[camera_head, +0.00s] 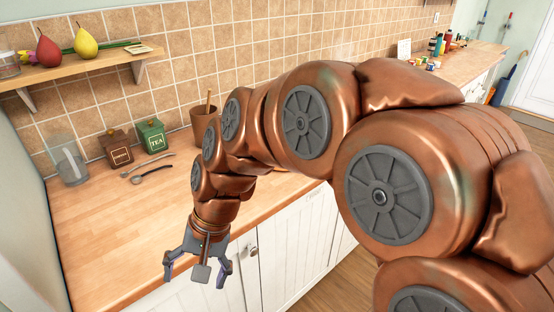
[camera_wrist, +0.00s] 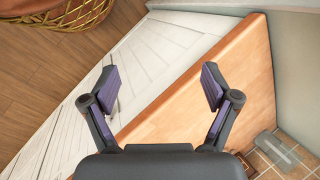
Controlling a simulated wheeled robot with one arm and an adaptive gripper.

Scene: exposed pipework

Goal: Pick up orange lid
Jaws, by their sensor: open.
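I cannot make out an orange lid in either view. My gripper (camera_head: 197,272) hangs in front of the counter's front edge, beside the white cabinet doors, with its fingers spread. In the wrist view my gripper (camera_wrist: 160,86) shows two purple-padded fingers wide apart with nothing between them. Behind them lie the counter edge and the cabinet front. My arm hides part of the counter and the middle of the room in the head view.
The wooden counter (camera_head: 110,230) is mostly clear. At its back stand a glass pitcher (camera_head: 68,160), a brown tin (camera_head: 117,149), a green TEA tin (camera_head: 152,136) and a brown pot (camera_head: 203,122). Pears sit on a shelf (camera_head: 60,72). A wicker basket (camera_wrist: 85,14) shows below.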

